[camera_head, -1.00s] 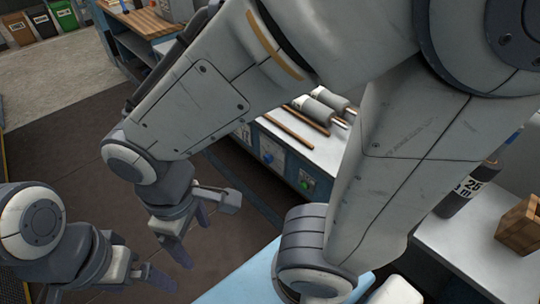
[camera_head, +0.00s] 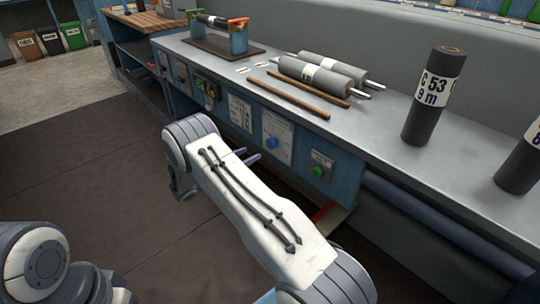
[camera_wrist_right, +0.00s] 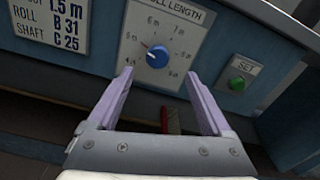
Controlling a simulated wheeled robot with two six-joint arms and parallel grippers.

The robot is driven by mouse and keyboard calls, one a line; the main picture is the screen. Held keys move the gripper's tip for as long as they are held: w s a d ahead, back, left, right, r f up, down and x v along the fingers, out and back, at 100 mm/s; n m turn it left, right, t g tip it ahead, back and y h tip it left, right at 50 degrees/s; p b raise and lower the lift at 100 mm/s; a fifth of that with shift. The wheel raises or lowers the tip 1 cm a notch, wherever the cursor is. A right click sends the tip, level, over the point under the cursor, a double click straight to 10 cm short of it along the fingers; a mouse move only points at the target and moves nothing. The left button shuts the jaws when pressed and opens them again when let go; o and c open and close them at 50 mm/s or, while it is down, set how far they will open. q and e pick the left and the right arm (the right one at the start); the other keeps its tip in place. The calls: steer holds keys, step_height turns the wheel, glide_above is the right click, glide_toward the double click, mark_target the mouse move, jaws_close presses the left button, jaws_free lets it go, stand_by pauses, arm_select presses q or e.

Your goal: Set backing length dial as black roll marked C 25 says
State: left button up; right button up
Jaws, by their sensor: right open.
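The blue dial knob (camera_head: 271,143) sits on a white plate on the bench front. In the right wrist view the knob (camera_wrist_right: 157,56) is close, with metre marks around it and a small red mark at its upper left. My right gripper (camera_wrist_right: 161,78) is open and empty, its purple fingers just below and either side of the knob, apparently not touching it. It also shows in the head view (camera_head: 250,157), mostly behind my arm. A black roll (camera_head: 431,100) stands on the bench, marked C 53, 9 m. Another black roll (camera_head: 522,160) is cut off, its label unclear.
A green button (camera_wrist_right: 236,84) marked SET is right of the dial. A placard (camera_wrist_right: 52,22) left of it reads ROLL B 31, SHAFT C 25. Grey rollers (camera_head: 318,75) and wooden rods lie on the bench (camera_head: 385,125).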

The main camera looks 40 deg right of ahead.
mark_target(269, 144)
steer(key=d, duration=0.7)
steer(key=w+d+b, duration=0.1)
steer(key=d, duration=0.3)
steer(key=shift+f, duration=0.3)
steer(key=shift+a, duration=0.1)
jaws_close()
